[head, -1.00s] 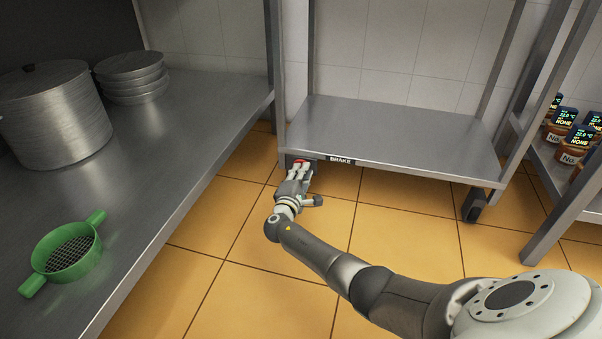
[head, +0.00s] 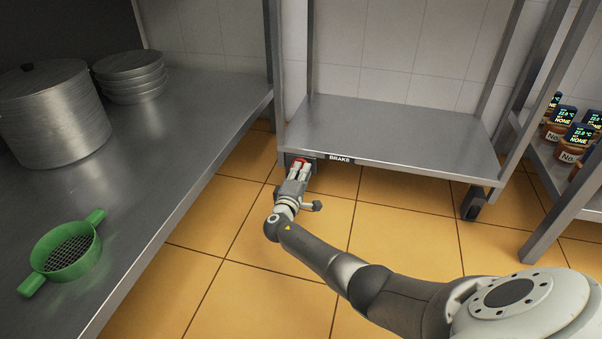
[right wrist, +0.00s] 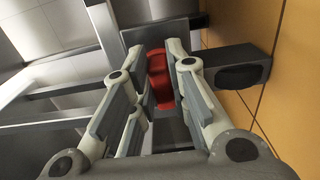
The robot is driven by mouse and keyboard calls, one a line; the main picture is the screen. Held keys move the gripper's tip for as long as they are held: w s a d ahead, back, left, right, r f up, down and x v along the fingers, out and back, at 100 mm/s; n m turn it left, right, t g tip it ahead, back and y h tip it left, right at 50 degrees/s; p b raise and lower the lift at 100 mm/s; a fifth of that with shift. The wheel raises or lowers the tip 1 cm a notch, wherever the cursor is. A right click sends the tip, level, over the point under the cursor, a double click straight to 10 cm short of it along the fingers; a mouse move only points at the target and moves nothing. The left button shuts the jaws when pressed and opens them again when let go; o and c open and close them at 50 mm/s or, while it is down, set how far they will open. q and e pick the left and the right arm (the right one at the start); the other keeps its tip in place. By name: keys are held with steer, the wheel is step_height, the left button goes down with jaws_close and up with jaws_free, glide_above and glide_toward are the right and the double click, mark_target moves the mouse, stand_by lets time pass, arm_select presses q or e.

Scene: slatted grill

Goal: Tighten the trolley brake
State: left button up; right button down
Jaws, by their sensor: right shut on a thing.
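The trolley (head: 400,125) is a grey metal shelf frame with a dark "BRAKE" label (head: 341,160) on its front edge. A red brake handle (head: 300,161) sits just left of the label, under the shelf's front left corner. My right gripper (head: 300,166) reaches it from the front and is shut on it. In the right wrist view the red handle (right wrist: 158,82) lies between the two fingers of my right gripper (right wrist: 161,62). The fingers cover part of the handle. My left gripper is in neither view.
A steel counter (head: 190,140) on the left holds a large pot (head: 55,115), stacked plates (head: 132,75) and a green strainer (head: 68,252). A rack with several labelled jars (head: 560,128) stands at the right. The orange tile floor (head: 215,270) is clear.

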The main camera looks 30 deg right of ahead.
steer(key=c, duration=1.4)
jaws_free()
steer(key=shift+s, duration=0.1)
steer(key=shift+v, duration=3.75)
steer(key=shift+f, duration=0.1)
